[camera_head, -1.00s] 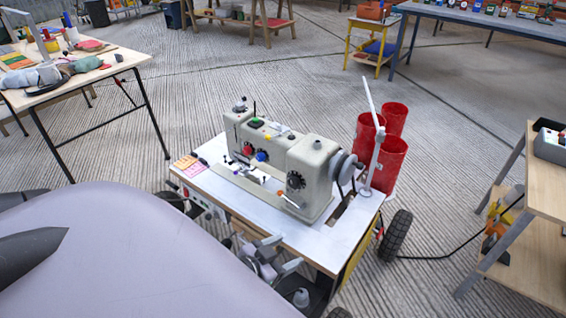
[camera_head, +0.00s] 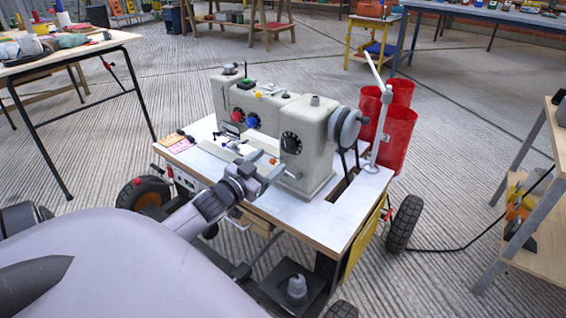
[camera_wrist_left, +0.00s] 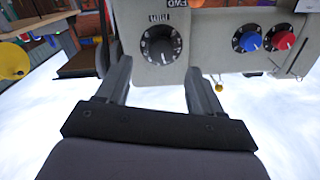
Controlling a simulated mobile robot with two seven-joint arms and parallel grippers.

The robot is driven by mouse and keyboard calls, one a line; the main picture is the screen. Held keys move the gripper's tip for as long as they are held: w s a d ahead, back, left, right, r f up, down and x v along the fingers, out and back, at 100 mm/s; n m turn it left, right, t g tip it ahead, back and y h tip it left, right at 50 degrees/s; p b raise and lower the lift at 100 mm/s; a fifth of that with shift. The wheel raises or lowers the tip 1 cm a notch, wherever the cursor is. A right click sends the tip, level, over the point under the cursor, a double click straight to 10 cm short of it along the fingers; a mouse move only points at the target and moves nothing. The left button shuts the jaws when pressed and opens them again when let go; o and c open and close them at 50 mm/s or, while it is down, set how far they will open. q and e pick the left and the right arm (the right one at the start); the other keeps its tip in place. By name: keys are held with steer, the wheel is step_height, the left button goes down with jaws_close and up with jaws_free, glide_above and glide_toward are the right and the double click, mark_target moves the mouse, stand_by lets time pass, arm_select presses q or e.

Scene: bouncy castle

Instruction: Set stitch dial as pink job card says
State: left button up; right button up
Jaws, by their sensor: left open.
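The cream sewing machine (camera_head: 285,120) stands on a white-topped cart. A black dial (camera_head: 291,142) with white marks is on its front right. In the left wrist view the black dial (camera_wrist_left: 160,44) lies just beyond the fingertips, under an upside-down FWD label; its setting is unclear. A blue knob (camera_head: 252,121) and a red knob (camera_head: 237,115) sit further left. The pink job card (camera_head: 182,148) lies at the cart's left corner, its text too small to read. My left gripper (camera_head: 272,167) is open and empty, in front of the dial and apart from it. My right gripper is out of view.
A yellow-orange card (camera_head: 170,139) lies beside the pink one. A wooden shelf (camera_head: 540,200) stands right and a table (camera_head: 60,55) left.

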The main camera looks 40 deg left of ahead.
mark_target(286, 148)
arm_select(q)
steer(key=w, duration=0.1)
steer(key=w+b, duration=0.1)
steer(key=w, duration=0.1)
steer(key=w+a+b, duration=0.1)
steer(key=w, duration=0.1)
steer(key=shift+w, duration=0.25)
steer(key=shift+w+b, duration=0.4)
steer(key=shift+w, duration=0.45)
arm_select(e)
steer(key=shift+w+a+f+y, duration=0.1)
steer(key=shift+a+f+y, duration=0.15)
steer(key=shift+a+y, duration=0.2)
arm_select(q)
steer(key=c, duration=1.1)
steer(key=shift+o, duration=0.2)
steer(key=shift+r, duration=0.1)
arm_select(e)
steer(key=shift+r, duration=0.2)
